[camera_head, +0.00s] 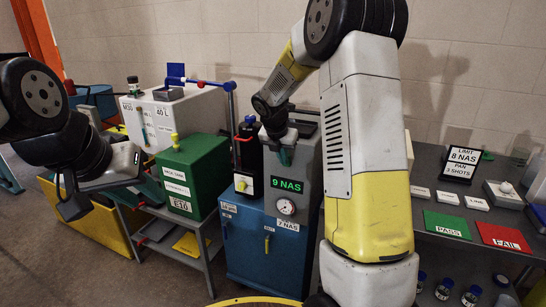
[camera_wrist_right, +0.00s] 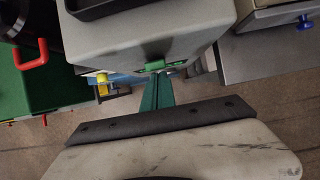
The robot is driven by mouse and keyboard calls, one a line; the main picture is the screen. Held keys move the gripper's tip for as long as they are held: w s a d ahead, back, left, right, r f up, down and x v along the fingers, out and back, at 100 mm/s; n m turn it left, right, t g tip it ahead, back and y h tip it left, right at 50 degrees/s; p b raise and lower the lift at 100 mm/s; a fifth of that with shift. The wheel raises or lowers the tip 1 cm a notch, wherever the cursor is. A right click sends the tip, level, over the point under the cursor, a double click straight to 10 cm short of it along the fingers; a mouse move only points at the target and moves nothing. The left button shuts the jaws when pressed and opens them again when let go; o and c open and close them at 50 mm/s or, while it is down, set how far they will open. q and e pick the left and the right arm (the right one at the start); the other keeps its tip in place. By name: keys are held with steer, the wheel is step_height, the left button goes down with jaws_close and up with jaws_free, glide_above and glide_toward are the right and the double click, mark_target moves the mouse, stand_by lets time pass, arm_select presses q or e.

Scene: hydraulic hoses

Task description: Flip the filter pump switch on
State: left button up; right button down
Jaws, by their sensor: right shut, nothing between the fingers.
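The filter pump unit (camera_head: 308,178) is a grey box on a blue cabinet, with a lit "9 NAS" display (camera_head: 286,186) on its front and a round gauge (camera_head: 286,206) below. A small green piece (camera_wrist_right: 155,65), perhaps the switch, sticks out at the box's front edge in the right wrist view. My right gripper (camera_wrist_right: 158,78) is shut and empty; its teal fingers point at the green piece, and I cannot tell whether they touch it. In the head view, my right gripper (camera_head: 285,150) is at the unit's upper front. My left gripper (camera_head: 75,195) hangs at the left, its jaw state unclear.
Left of the unit stand a black filter housing (camera_head: 246,150) with a red handle, a green tank (camera_head: 188,175) and a white 40 L tank (camera_head: 170,115). A dark bench with a green PASS mat (camera_head: 446,223) and a red FAIL mat (camera_head: 503,237) is at the right.

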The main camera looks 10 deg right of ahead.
steer(key=shift+w+d+r+g, duration=0.15)
steer(key=shift+w+d+g, duration=0.2)
steer(key=shift+g, duration=0.05)
steer(key=shift+y, duration=0.3)
steer(key=shift+r, duration=0.2)
steer(key=shift+r, duration=0.65)
